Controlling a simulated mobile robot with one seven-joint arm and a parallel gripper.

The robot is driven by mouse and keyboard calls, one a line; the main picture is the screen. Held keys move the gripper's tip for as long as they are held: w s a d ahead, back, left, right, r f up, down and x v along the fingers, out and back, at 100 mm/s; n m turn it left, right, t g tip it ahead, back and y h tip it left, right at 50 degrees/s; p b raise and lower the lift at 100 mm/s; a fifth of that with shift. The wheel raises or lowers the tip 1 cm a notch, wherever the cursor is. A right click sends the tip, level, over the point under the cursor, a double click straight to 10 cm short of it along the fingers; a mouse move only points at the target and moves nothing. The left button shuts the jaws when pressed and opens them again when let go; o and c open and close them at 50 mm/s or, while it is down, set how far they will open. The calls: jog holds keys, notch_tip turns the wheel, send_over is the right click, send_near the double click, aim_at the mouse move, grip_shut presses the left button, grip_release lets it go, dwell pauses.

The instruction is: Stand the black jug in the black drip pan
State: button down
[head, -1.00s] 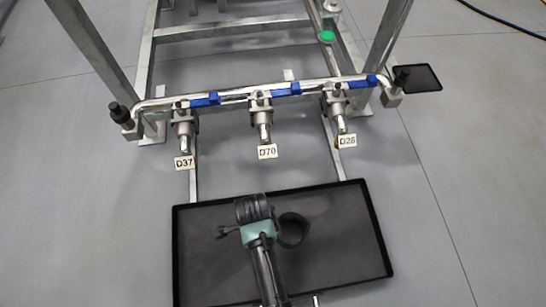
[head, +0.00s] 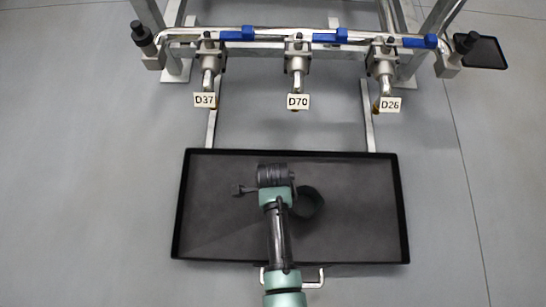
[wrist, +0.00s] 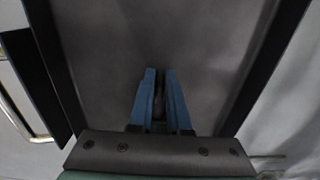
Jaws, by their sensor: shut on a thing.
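The black drip pan (head: 395,225) lies on the floor, a wide shallow tray with a low rim. The black jug (head: 309,203) shows in the head view as a dark round shape just right of my wrist, over the pan's middle. It is dark on dark, so I cannot tell whether it touches the pan floor. My gripper's blue fingers (wrist: 160,77) are nearly together in the wrist view, shut on a thin dark part between them, taken as the jug's. The jug's body is not clear there. My wrist hides the fingers in the head view.
Behind the pan stands a metal frame with a pipe and three blue-handled valves, tagged D37 (head: 205,100), D70 (head: 298,102) and D26 (head: 390,104). A small black tray (head: 482,52) lies at the far right. A metal handle (head: 320,279) shows at the pan's front. Floor on both sides is clear.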

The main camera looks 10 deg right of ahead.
jog(key=shift+f, duration=0.1)
jog(key=c, duration=0.9)
grip_release()
jog(key=shift+o, duration=0.2)
